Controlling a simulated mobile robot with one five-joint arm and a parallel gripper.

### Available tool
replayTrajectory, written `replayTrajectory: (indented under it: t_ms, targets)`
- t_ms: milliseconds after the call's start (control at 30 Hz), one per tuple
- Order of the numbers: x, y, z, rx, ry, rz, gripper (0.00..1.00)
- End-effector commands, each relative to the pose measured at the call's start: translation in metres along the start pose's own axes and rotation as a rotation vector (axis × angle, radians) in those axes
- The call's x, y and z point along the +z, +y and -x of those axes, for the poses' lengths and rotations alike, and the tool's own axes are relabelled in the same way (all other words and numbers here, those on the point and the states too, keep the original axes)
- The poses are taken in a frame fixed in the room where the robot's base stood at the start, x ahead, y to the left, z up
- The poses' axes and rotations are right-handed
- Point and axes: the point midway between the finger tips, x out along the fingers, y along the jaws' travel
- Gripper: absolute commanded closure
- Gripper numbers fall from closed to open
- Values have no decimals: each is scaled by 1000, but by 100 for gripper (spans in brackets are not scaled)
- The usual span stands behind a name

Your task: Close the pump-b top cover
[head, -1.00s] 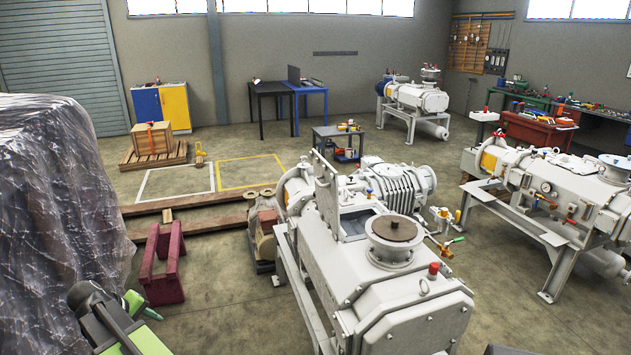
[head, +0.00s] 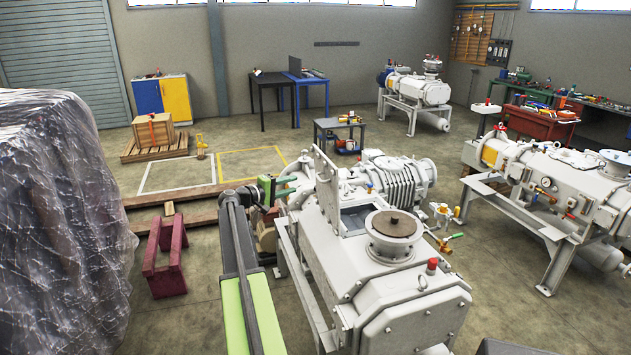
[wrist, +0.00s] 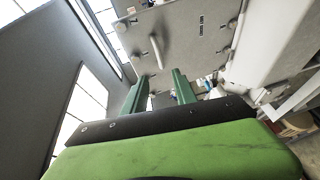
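The near white pump (head: 375,290) stands at centre right, and I take it to be pump-b. Its top cover (head: 327,188) stands upright, open, on the left edge of a rectangular opening (head: 356,217) in the pump's top. In the wrist view the cover is a grey plate (wrist: 185,35) with a pale bar handle (wrist: 156,50). My gripper (head: 291,186) is left of the cover at about its height, pointing right towards it. In the wrist view its green fingers (wrist: 160,82) are apart with nothing between them, and the handle lies ahead of them. Contact with the cover cannot be made out.
A flanged port with a brown disc (head: 394,224) rises beside the opening. A ribbed blower (head: 400,178) sits behind it. A plastic-wrapped block (head: 55,210) stands left, with a red trestle (head: 165,258) between. A second pump (head: 560,190) is at right.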

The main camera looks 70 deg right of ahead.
Motion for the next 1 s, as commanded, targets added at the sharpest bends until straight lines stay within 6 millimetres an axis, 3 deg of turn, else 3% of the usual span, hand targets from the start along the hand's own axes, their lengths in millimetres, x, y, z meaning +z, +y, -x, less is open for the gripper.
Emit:
replayTrajectory:
  t_ms: [33,300,500,900,1000]
  targets:
    - [-1,-2,-15,0,-3,0,67]
    - [-1,-2,-83,-1,-2,1,67]
    - [0,-1,-115,-1,-2,0,67]
    - [1,0,-125,-2,-1,0,67]
    - [1,0,-125,-2,-1,0,80]
